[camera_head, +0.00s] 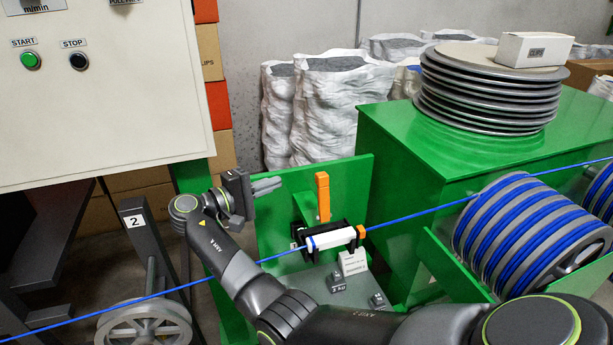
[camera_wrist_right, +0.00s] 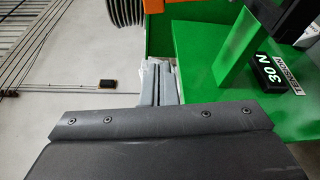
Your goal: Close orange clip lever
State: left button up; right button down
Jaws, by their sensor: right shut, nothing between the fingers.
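The orange lever (camera_head: 322,196) stands upright above a black clip (camera_head: 300,233) on the green machine. A white sleeve (camera_head: 333,239) lies in the clip, with the blue cable (camera_head: 420,210) running out both sides. A small orange part (camera_head: 361,232) sits at the sleeve's right end. My right gripper (camera_head: 280,184) is shut and empty, left of the lever and apart from it, in front of the green back plate. In the right wrist view its grey fingers (camera_wrist_right: 158,70) lie together, with an orange piece (camera_wrist_right: 195,14) beyond them, cut by the top edge. My left gripper is not in view.
A green back plate (camera_head: 272,222) stands behind the clip. Labelled weights (camera_head: 338,282) rest below it. A blue cable spool (camera_head: 525,235) is at right and a grey wheel (camera_head: 145,324) at lower left. A control panel (camera_head: 100,120) hangs upper left. A "30 N" block (camera_wrist_right: 270,72) shows in the wrist view.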

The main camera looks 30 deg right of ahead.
aim_at(323, 197)
jog(key=s+d+p, duration=0.2)
jog(key=d+p, duration=0.5)
jog(key=d, duration=0.1)
jog(key=shift+s+d+r, duration=0.15)
jog(key=shift+s+d, duration=0.1)
jog(key=shift+s, duration=0.1)
dwell(0.3)
dwell(0.4)
